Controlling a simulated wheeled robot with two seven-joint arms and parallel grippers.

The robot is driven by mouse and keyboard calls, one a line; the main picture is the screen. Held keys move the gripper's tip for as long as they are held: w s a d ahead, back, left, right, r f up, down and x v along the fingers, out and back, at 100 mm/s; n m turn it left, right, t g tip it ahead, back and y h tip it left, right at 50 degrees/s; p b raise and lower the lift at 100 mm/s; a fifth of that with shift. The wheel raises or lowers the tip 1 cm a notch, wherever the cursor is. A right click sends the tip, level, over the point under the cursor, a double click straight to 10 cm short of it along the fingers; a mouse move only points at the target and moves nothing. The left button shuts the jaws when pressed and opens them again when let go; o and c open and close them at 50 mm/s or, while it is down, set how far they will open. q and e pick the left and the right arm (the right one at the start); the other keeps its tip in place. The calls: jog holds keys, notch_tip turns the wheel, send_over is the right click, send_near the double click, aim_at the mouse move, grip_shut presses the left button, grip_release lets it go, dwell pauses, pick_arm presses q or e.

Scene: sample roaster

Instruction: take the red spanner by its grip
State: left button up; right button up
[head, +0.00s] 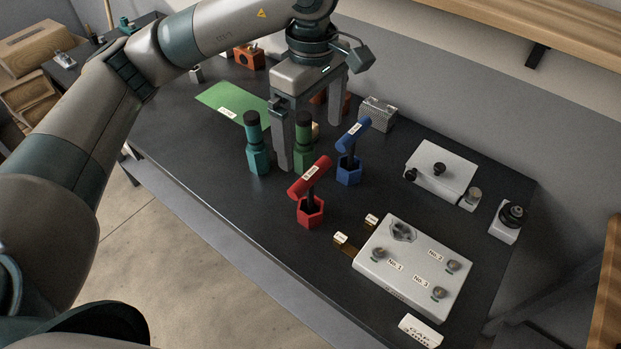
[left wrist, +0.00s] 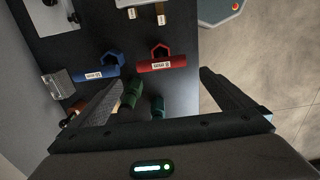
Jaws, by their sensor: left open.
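The red spanner (head: 310,176) stands on the dark bench with its red grip bar tilted across the top, a white label on it and a red hexagonal piece at its foot. It also shows in the left wrist view (left wrist: 155,66), just beyond the fingertips and between their lines. My left gripper (head: 310,145) is open and empty, pointing down behind the red spanner in the head view; its two fingers frame the left wrist view (left wrist: 160,78). The fingers appear apart from the red grip. My right gripper is not in view.
A blue spanner (head: 352,140) stands to the right of the fingers. A teal tool (head: 258,155) and a green tool (head: 304,155) stand close around them. A white panel with knobs (head: 412,270) lies front right. A green mat (head: 230,98) lies back left.

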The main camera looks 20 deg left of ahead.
aim_at(310, 173)
pick_arm(q)
notch_tip(310, 173, down, 7)
jog(key=shift+r+p, duration=0.2)
jog(key=shift+p, duration=1.05)
jog(key=shift+f, duration=0.6)
jog(key=shift+s+f+p, duration=0.1)
jog(key=shift+f+p, duration=0.5)
jog(key=shift+p, duration=0.25)
notch_tip(310, 173, down, 3)
jog(key=shift+a+r+p, duration=0.1)
jog(key=shift+p, duration=0.8)
jog(key=shift+f, duration=0.6)
